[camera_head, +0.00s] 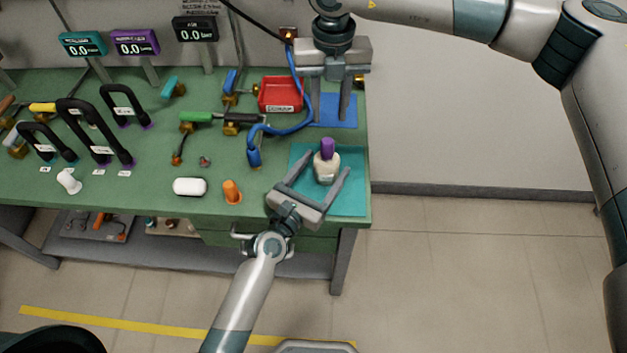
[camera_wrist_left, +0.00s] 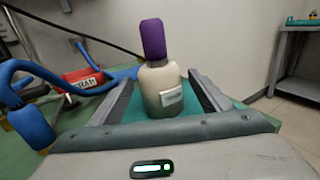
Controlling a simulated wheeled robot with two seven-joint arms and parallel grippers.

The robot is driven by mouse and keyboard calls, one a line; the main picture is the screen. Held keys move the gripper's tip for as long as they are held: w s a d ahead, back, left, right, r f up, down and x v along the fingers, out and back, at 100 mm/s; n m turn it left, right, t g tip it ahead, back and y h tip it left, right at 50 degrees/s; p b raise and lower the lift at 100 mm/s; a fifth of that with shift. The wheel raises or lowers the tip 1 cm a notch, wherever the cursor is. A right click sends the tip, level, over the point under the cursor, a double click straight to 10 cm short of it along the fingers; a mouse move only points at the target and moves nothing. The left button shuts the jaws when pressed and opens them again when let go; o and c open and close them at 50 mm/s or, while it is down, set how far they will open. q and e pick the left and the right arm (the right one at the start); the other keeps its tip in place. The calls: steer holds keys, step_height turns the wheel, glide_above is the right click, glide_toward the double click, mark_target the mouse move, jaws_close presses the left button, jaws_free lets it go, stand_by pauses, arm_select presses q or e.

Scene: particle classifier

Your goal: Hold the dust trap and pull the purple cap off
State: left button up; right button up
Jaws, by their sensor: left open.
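The dust trap (camera_head: 326,168) is a cream bottle with a small label, upright on the teal mat (camera_head: 352,200) at the table's right end. The purple cap (camera_head: 327,148) sits on top of it. In the left wrist view the dust trap (camera_wrist_left: 163,90) and the purple cap (camera_wrist_left: 153,39) stand between my left gripper's fingers. My left gripper (camera_head: 312,177) is open, with its fingers on both sides of the bottle; contact does not show. My right gripper (camera_head: 331,98) is open and empty, pointing down above the blue mat (camera_head: 335,112) behind the bottle.
A red tray (camera_head: 281,95) and a curved blue hose (camera_head: 290,129) lie left of my right gripper. A white capsule-shaped item (camera_head: 189,187) and an orange piece (camera_head: 231,191) are near the front edge. Black handles (camera_head: 90,130) stand at the left.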

arm_select(q)
steer(key=shift+x, duration=0.95)
steer(key=shift+c, duration=0.3)
steer(key=c, duration=1.7)
steer(key=shift+o, duration=0.2)
arm_select(e)
steer(key=o, duration=0.4)
